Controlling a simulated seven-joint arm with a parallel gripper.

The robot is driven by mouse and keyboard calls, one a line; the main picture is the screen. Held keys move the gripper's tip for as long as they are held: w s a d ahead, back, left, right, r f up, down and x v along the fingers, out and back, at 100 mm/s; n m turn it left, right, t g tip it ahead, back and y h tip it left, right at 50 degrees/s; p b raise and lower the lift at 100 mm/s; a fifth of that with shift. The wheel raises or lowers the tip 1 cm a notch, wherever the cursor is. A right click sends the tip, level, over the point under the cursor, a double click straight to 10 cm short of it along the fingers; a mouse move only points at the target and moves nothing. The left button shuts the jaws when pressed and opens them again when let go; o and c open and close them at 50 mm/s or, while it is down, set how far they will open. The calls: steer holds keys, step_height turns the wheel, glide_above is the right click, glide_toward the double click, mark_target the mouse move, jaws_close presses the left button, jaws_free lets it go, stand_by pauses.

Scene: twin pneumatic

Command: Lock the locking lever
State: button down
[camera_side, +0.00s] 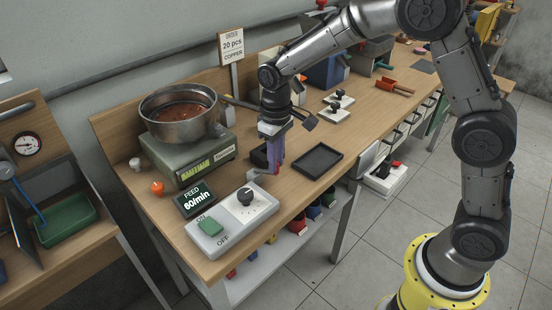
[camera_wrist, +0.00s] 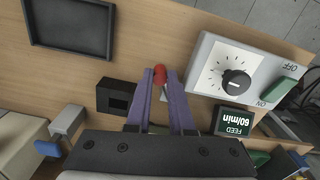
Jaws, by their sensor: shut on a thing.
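My gripper (camera_side: 275,168) points down over the bench, between the black tray and the dial box. Its purple fingers (camera_wrist: 161,92) are shut on a small red handle (camera_wrist: 160,74), which shows between the fingertips in the wrist view. The handle looks like the end of the locking lever. The rest of the lever and its mount are hidden by the fingers, so I cannot tell its position. A small black box (camera_wrist: 114,96) sits just left of the fingers in the wrist view.
A shallow black tray (camera_side: 318,161) lies right of my gripper. A white control box (camera_side: 232,222) with a dial and green button stands in front, beside the feed display (camera_side: 194,200). A metal pot (camera_side: 180,112) stands on a scale (camera_side: 188,155) to the left.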

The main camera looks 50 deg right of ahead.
steer(key=shift+s+a+m, duration=0.15)
steer(key=shift+a+m, duration=0.15)
steer(key=shift+m, duration=0.35)
steer(key=shift+s+a+m, duration=0.1)
steer(key=shift+a+m, duration=0.15)
steer(key=shift+m, duration=0.4)
steer(key=c, duration=0.8)
jaws_free()
step_height(320, 180, up, 14)
steer(key=shift+f, duration=0.1)
